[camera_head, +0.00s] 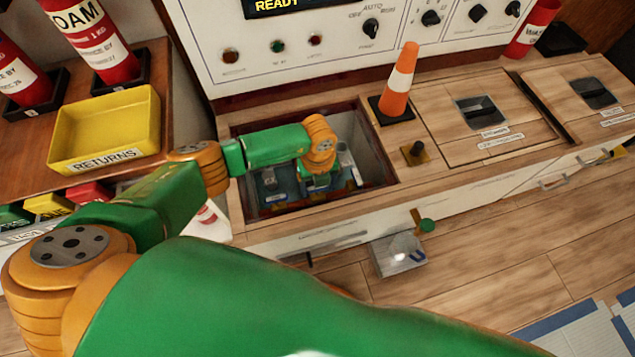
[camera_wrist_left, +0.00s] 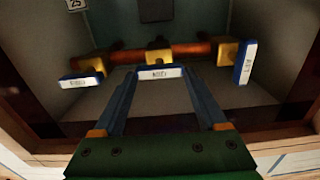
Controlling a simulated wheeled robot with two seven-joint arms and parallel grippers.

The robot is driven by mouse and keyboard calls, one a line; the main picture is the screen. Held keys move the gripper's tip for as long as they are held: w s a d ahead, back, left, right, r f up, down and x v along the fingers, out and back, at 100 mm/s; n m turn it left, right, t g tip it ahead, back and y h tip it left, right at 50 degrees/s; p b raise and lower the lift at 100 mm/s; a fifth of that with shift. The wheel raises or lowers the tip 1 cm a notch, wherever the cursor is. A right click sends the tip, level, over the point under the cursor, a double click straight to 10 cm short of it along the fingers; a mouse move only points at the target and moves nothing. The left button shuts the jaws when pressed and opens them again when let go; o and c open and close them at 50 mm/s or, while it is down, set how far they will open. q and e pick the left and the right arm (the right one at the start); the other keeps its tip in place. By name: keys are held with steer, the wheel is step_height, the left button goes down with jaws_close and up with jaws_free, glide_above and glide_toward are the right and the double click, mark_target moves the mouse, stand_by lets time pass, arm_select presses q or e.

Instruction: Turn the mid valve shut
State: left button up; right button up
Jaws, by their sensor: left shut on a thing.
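The mid valve's blue handle (camera_wrist_left: 160,72) with a white label lies crosswise in the left wrist view, roughly parallel to the orange pipe (camera_wrist_left: 200,50) behind it. My left gripper (camera_wrist_left: 161,76) has one finger on each side of this handle and is shut on it. In the head view my left gripper (camera_head: 320,180) reaches down into the open floor hatch, and the arm hides much of the valves. The left valve's handle (camera_wrist_left: 80,82) lies nearly level; the right valve's handle (camera_wrist_left: 244,66) stands nearly upright in the picture. My right gripper is not in view.
The hatch's wooden rim (camera_head: 385,185) surrounds the recess closely. An orange cone (camera_head: 400,82) stands at its back right corner. A control panel (camera_head: 330,50) rises behind. A yellow returns bin (camera_head: 105,130) and red extinguishers (camera_head: 90,40) stand left.

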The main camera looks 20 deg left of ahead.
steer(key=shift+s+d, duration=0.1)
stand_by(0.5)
arm_select(q)
steer(key=o, duration=1.1)
step_height(320, 180, up, 6)
steer(key=p, duration=0.3)
steer(key=shift+r, duration=0.55)
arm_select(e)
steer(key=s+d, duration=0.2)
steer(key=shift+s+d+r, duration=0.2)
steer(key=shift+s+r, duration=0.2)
